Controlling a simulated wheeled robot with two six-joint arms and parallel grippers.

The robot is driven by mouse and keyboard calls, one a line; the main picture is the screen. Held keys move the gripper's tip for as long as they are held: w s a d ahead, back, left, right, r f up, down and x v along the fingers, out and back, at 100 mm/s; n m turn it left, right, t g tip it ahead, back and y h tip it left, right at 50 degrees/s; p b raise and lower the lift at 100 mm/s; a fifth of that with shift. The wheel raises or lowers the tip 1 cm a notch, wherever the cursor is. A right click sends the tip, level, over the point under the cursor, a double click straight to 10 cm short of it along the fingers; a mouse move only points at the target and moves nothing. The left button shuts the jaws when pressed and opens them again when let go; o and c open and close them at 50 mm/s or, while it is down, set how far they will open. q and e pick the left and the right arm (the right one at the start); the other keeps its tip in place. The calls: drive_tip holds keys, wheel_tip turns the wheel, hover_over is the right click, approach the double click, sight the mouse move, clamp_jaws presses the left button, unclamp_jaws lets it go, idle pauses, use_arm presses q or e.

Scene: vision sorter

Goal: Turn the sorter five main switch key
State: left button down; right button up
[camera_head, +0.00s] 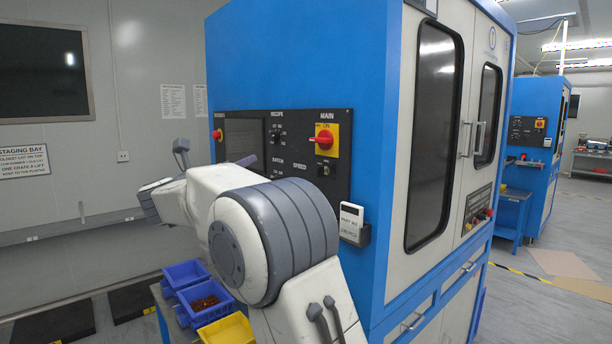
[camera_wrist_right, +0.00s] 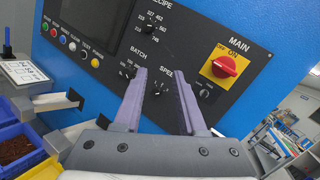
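The main switch (camera_head: 325,140) is a red rotary handle on a yellow plate marked ON, at the right of the black control panel under the word MAIN. It also shows in the right wrist view (camera_wrist_right: 223,67). A small round dark switch (camera_wrist_right: 203,92) sits just below it. My right gripper (camera_wrist_right: 154,74) is open and empty, its purple fingers pointing at the panel near the BATCH and SPEED knobs, left of and below the main switch. My left gripper is not seen.
The blue cabinet (camera_head: 295,60) carries the panel, with a white card holder (camera_head: 352,224) below. Blue bins (camera_head: 184,272) and a yellow bin (camera_head: 228,330) stand at lower left. Another blue machine (camera_head: 531,130) is at the far right.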

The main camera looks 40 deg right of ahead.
sight(317, 170)
drive_tip(key=s+d+m+g+p, duration=0.1)
drive_tip(key=s+d+m+g, duration=0.1)
drive_tip(key=d, duration=0.3)
drive_tip(key=s+d+f+m+g+h+p, duration=0.1)
drive_tip(key=d+m+g, duration=0.3)
drive_tip(key=d, duration=0.2)
drive_tip(key=s+d+f+m+g+p, duration=0.1)
drive_tip(key=s+d+m+g, duration=0.1)
drive_tip(key=d+m+g, duration=0.1)
drive_tip(key=shift+s+d+f+m+h, duration=0.15)
drive_tip(key=shift+d+m+h, duration=0.1)
drive_tip(key=shift+d, duration=0.4)
drive_tip(key=shift+s+d+f+m+h, duration=0.15)
drive_tip(key=shift+d+m, duration=0.1)
drive_tip(key=shift+d, duration=0.35)
drive_tip(key=shift+d+p, duration=0.3)
drive_tip(key=shift+d, duration=0.2)
clamp_jaws()
